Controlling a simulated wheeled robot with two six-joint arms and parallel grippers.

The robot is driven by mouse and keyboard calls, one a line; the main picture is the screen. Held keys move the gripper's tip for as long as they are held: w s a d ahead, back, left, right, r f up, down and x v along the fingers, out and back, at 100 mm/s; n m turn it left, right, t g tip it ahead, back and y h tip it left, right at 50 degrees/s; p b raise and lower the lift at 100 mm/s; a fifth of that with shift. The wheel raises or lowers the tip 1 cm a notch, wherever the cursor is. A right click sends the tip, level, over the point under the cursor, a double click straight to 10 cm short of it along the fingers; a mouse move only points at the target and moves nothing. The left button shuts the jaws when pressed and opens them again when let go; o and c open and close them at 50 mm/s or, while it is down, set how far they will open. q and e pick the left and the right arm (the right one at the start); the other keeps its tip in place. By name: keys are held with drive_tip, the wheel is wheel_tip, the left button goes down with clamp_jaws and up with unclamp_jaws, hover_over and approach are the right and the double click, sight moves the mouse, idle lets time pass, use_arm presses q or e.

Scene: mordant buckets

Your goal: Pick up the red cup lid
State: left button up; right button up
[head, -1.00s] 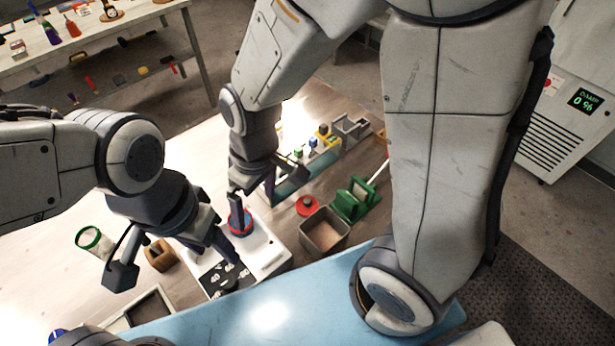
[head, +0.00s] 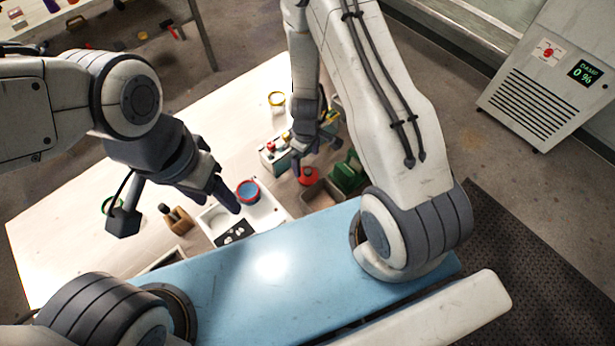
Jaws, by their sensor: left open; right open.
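The red cup lid (head: 308,178) is a small red disc with a knob, lying beside a grey-brown open bin. My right gripper (head: 316,156) is open and just above and behind the lid, its fingers pointing down. Whether a finger touches the lid I cannot tell. A red-rimmed cup (head: 248,191) with a blue inside stands uncovered on the white device (head: 268,212) with a black panel. My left gripper (head: 221,198) is open, to the left of the cup and over the device's left part.

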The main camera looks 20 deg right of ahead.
sight(307, 171)
wheel_tip(307, 171, down, 7)
drive_tip(key=b, duration=0.6)
drive_tip(key=shift+d+f, duration=0.15)
drive_tip(key=shift+f, duration=0.05)
drive_tip(key=shift+r, duration=0.1)
drive_tip(key=c, duration=1.2)
drive_tip(key=shift+o, duration=0.2)
